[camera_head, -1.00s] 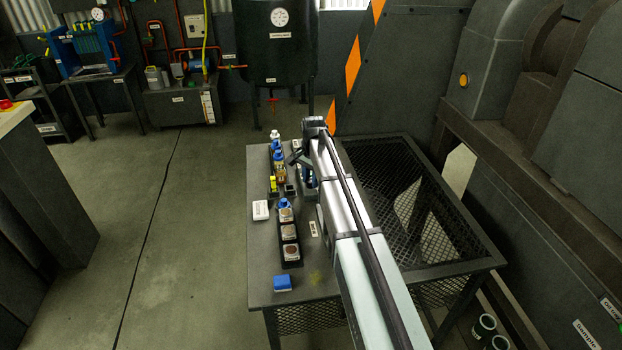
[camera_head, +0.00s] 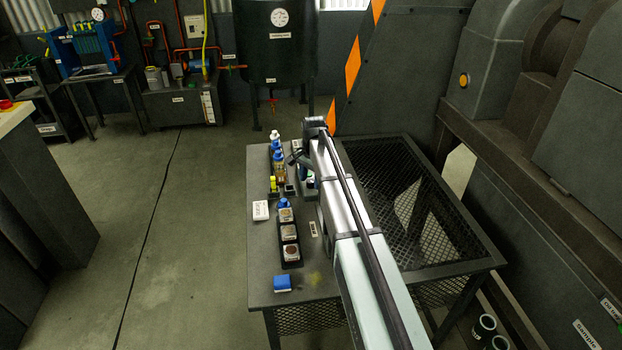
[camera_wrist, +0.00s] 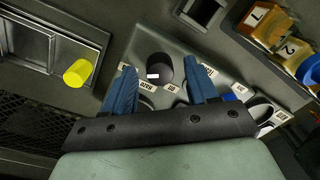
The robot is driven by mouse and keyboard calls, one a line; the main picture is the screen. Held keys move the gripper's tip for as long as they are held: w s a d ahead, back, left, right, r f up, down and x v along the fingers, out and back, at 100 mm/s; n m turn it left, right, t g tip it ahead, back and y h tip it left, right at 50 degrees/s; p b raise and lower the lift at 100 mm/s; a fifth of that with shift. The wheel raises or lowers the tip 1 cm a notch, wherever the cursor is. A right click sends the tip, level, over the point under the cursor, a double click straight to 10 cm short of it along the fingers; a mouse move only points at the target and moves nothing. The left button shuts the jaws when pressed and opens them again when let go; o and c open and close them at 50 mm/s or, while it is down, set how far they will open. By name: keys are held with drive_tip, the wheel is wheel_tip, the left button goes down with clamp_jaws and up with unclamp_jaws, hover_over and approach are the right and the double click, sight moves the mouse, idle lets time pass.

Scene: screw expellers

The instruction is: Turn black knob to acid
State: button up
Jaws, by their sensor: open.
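The black knob (camera_wrist: 159,66) is round, with a short white mark on its lower left edge. It stands on a grey panel (camera_wrist: 190,45) with small white labels around it, too small to read surely. In the wrist view my gripper (camera_wrist: 159,70) is open, with one blue finger on each side of the knob. I see gaps between the fingers and the knob; I cannot tell how deep the fingers reach. In the head view my gripper (camera_head: 300,156) is over the bench, mostly hidden by the arm, which also hides the knob.
A yellow cylinder (camera_wrist: 77,73) stands left of the knob in the wrist view. Numbered amber bottles (camera_wrist: 266,22) with blue caps are at right. The bench (camera_head: 262,235) also holds a white box (camera_head: 261,210), a blue block (camera_head: 282,283) and sample cups (camera_head: 289,232).

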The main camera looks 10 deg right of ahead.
sight(312, 181)
drive_tip(key=shift+r, duration=0.1)
wheel_tip(312, 181, up, 14)
drive_tip(key=shift+s+d+f, duration=0.2)
drive_tip(key=shift+s, duration=0.05)
idle(0.5)
